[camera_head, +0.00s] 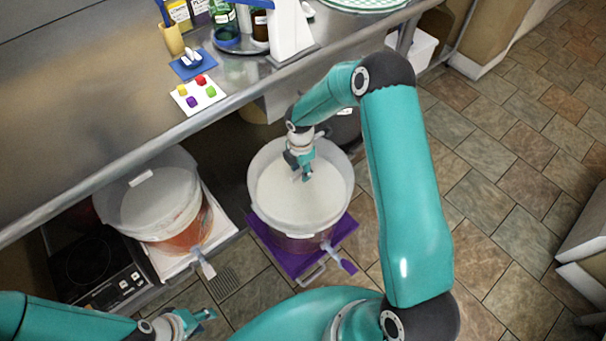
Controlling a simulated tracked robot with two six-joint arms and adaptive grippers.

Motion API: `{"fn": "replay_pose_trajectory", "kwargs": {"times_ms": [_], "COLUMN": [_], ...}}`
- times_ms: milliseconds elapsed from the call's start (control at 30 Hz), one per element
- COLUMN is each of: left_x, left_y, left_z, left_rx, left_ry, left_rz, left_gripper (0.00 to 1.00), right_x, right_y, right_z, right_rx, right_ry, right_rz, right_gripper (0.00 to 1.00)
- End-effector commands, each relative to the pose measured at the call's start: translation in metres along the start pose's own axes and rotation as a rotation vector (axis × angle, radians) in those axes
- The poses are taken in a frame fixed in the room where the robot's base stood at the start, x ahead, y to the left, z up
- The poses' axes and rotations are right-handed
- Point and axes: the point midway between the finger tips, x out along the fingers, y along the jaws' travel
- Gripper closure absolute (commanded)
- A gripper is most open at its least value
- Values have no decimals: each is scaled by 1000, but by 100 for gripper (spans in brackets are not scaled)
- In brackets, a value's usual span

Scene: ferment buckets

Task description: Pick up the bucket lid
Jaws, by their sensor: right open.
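A white bucket (265,222) stands on a purple tray (345,229) in the middle of the head view. Its round top is pale, and I take this to be its lid (318,205). My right gripper (304,174) is over that pale top, open and pointing down; I cannot tell if it touches. A second bucket (185,238) with orange contents stands to the left, with a pale top (160,200). My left gripper (207,315) is low at the bottom, apart from both buckets. Its fingers are too small to read.
A steel counter (235,103) edge runs above the buckets. On it are a white card (199,94) with coloured pieces, a blue mat (184,71) and bottles. A black hot plate (95,263) is at the lower left. Tiled floor (520,180) is clear at right.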

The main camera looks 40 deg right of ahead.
Motion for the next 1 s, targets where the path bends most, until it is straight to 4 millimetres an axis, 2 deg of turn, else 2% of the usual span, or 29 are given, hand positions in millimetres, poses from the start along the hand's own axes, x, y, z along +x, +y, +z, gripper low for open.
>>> {"fn": "replay_pose_trajectory", "kwargs": {"times_ms": [67,300,333,800,1000], "left_x": [0,0,0,0,0], "left_y": [0,0,0,0,0], "left_z": [0,0,0,0,0], "left_rx": [0,0,0,0,0], "left_ry": [0,0,0,0,0], "left_rz": [0,0,0,0,0], "left_gripper": [60,60,60,60,60], "right_x": [0,-1,-1,-2,-11], "right_y": [0,0,0,2,2], "right_z": [0,0,0,0,0], "right_rx": [0,0,0,0,0], "right_ry": [0,0,0,-1,-1], "right_rz": [0,0,0,4,4], "right_gripper": [59,98,100,100,100]}}
